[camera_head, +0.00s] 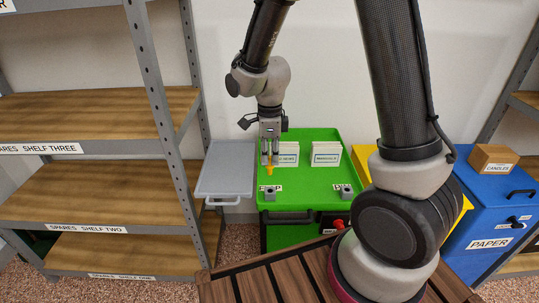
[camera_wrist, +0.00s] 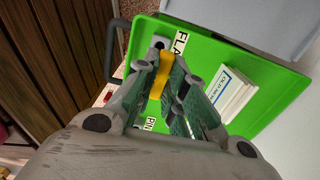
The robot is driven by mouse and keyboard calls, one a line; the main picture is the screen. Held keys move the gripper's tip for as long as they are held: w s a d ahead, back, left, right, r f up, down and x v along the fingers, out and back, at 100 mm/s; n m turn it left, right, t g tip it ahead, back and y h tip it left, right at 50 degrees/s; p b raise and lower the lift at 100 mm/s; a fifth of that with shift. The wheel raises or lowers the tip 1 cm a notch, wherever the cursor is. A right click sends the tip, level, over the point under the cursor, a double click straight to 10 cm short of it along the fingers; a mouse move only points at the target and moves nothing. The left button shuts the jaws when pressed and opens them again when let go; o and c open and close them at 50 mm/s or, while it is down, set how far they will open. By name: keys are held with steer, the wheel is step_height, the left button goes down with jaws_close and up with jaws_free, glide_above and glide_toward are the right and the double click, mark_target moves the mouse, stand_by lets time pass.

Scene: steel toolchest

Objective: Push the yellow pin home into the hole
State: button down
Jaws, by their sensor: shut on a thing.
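My gripper (camera_head: 270,157) points down over the green chest top (camera_head: 313,172) and is shut on the yellow pin (camera_head: 269,171). In the wrist view the pin (camera_wrist: 159,76) lies between the fingers. In the head view its lower end is above the small grey block (camera_head: 269,194) at the chest's front left, apparently apart from it. In the wrist view this block (camera_wrist: 160,42) shows just beyond the fingertips, beside a label partly reading "FLA". A second grey block (camera_head: 347,194) stands at the front right. Whether the pin lines up with a hole cannot be told.
Two white labelled blocks (camera_head: 326,154) stand toward the back of the chest top. A grey side tray (camera_head: 228,169) adjoins its left, with metal shelving (camera_head: 157,112) further left. A blue paper bin (camera_head: 487,211) stands right. A wooden slatted surface (camera_head: 260,286) is in front.

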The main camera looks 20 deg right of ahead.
mark_target(270, 174)
steer(key=shift+f, duration=2.9)
steer(key=shift+f, duration=2.05)
steer(key=c, duration=1.4)
jaws_free()
step_height(270, 174, up, 12)
steer(key=shift+r, duration=0.1)
